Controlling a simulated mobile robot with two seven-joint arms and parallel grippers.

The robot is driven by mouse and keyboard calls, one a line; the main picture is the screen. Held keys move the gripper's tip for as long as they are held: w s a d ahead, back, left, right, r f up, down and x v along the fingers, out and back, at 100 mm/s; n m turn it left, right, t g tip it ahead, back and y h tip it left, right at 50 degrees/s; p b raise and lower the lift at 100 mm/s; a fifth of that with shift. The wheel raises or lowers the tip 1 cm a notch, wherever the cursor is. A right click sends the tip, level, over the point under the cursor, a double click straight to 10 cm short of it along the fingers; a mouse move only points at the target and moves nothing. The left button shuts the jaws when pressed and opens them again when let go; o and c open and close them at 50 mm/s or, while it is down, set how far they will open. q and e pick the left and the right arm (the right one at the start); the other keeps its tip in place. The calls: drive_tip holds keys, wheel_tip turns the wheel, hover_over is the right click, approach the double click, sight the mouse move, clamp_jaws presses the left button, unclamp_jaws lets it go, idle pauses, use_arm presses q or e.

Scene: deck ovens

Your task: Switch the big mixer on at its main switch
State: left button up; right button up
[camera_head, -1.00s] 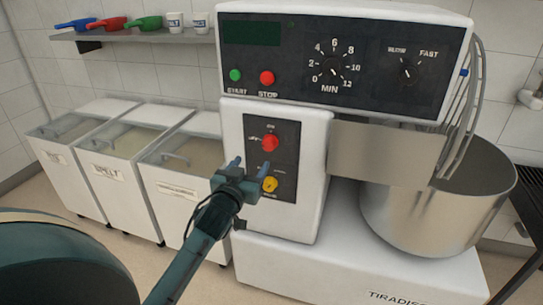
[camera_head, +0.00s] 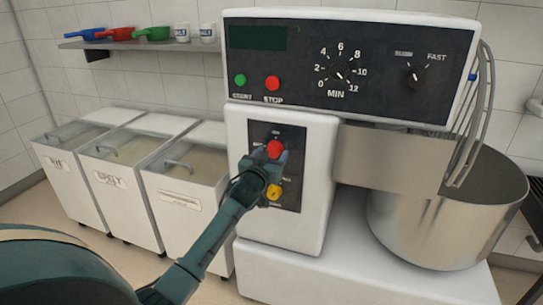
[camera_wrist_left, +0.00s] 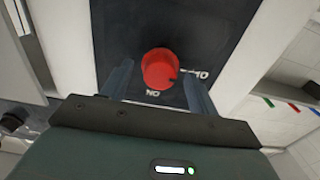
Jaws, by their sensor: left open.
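The big mixer (camera_head: 288,235) is a white machine with a steel bowl (camera_head: 435,225) on its right. Its red main switch knob (camera_head: 275,149) sits on a black plate on the front, above a yellow knob (camera_head: 274,192). My left gripper (camera_head: 272,160) is in front of the red knob and partly covers the plate. In the left wrist view the red knob (camera_wrist_left: 160,69) appears between the two open fingers (camera_wrist_left: 160,85). There are gaps on both sides, and I see no contact. My right gripper is not in view.
The upper panel carries a green start button (camera_head: 240,80), a red stop button (camera_head: 272,83), a timer dial (camera_head: 338,72) and a speed dial (camera_head: 414,75). White flour bins (camera_head: 185,205) stand at the left, below a shelf (camera_head: 130,44) with scoops and cups.

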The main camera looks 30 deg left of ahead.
use_arm(q)
drive_tip(key=shift+w, duration=0.35)
drive_tip(key=shift+c, duration=0.2)
drive_tip(key=c, duration=1)
drive_tip(key=shift+o, duration=0.2)
